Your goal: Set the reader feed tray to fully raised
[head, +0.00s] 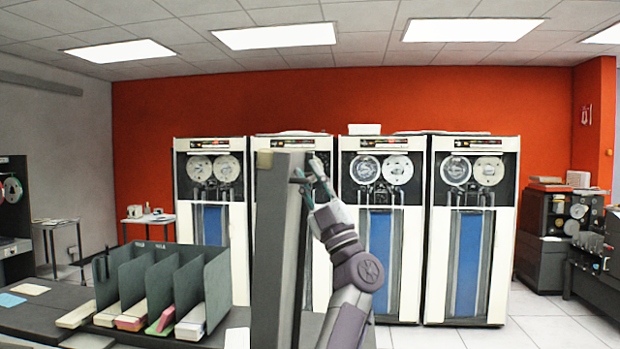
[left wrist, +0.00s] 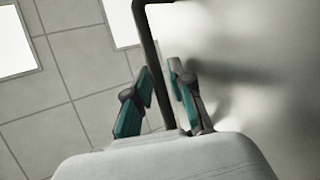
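The feed tray appears to be the tall dark grey panel (head: 276,250), standing nearly upright in the middle of the head view. A thin dark bar handle (head: 300,180) sticks out near its top right edge; it also shows in the left wrist view (left wrist: 148,40). My left gripper (head: 312,178) is at this handle, beside the panel's right face. My right gripper is out of view.
A green divided card rack (head: 160,285) with several card stacks stands on the dark desk (head: 30,312) left of the panel. Several white tape cabinets (head: 478,225) line the red back wall. Dark machines (head: 548,245) stand at the right. Floor (head: 480,336) shows clear right of my arm.

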